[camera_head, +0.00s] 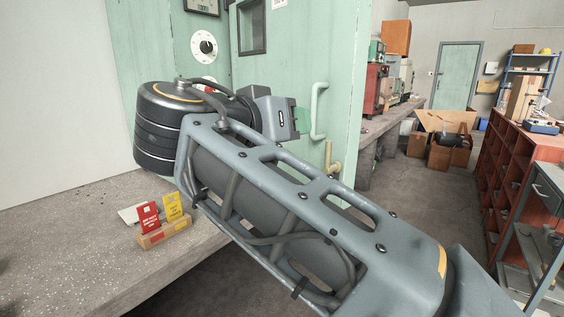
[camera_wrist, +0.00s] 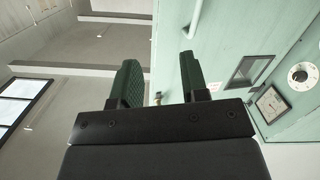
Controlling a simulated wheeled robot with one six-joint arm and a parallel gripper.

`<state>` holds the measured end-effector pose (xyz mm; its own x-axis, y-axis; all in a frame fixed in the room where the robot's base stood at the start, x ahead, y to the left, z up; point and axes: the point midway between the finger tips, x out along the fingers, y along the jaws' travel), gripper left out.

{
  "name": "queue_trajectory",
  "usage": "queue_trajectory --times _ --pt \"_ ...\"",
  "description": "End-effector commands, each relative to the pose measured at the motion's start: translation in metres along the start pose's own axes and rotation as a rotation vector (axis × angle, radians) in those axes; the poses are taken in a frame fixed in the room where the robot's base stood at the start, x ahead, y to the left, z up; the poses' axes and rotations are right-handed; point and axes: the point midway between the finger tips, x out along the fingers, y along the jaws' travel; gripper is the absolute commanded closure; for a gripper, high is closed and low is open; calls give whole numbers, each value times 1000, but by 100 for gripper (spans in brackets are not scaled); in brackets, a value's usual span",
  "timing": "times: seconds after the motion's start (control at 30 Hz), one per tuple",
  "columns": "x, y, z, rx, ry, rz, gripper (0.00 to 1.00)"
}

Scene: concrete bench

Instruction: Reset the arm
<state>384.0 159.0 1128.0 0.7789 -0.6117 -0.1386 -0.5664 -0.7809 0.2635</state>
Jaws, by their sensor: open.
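My arm fills the middle of the head view, raised and bent in front of the green cabinet. My gripper (camera_head: 301,119) is at its far end, pointing right toward the cabinet's handle, and only partly shows there. In the wrist view my gripper (camera_wrist: 160,82) shows two green fingers set apart with nothing between them. It is open and empty, clear of the bench.
The concrete bench (camera_head: 70,245) holds a cardboard holder (camera_head: 165,234) with a red card (camera_head: 148,217) and a yellow card (camera_head: 172,206). The green cabinet (camera_head: 340,60) with a pale handle (camera_head: 318,110) stands close behind my arm. A red shelf unit (camera_head: 510,170) is at right, with open floor between.

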Motion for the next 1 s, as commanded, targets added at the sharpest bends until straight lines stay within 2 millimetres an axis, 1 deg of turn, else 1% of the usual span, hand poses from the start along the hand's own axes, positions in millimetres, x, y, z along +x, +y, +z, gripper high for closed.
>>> queue_trajectory --times 0.03,0.07,0.17,0.27,0.37,0.4,0.47,0.5,0.6,0.73,0.9,1.0 --pt "8 4 -7 -40 -26 -6 59" --pt "13 6 -7 -67 -46 -12 59" --pt "30 10 -2 -162 -117 -43 59" --pt "49 18 6 -266 -212 -87 59" --pt "69 34 19 -377 -343 -154 59" --pt "76 43 27 -416 -407 -189 59" --pt "83 57 41 -463 -504 -251 59" --pt "85 66 51 -481 -568 -295 59" --pt "84 88 76 -489 -708 -404 59" --pt "74 112 101 -436 -844 -525 59" --pt "58 130 122 -326 -938 -625 59" --pt "52 136 130 -272 -963 -655 59"
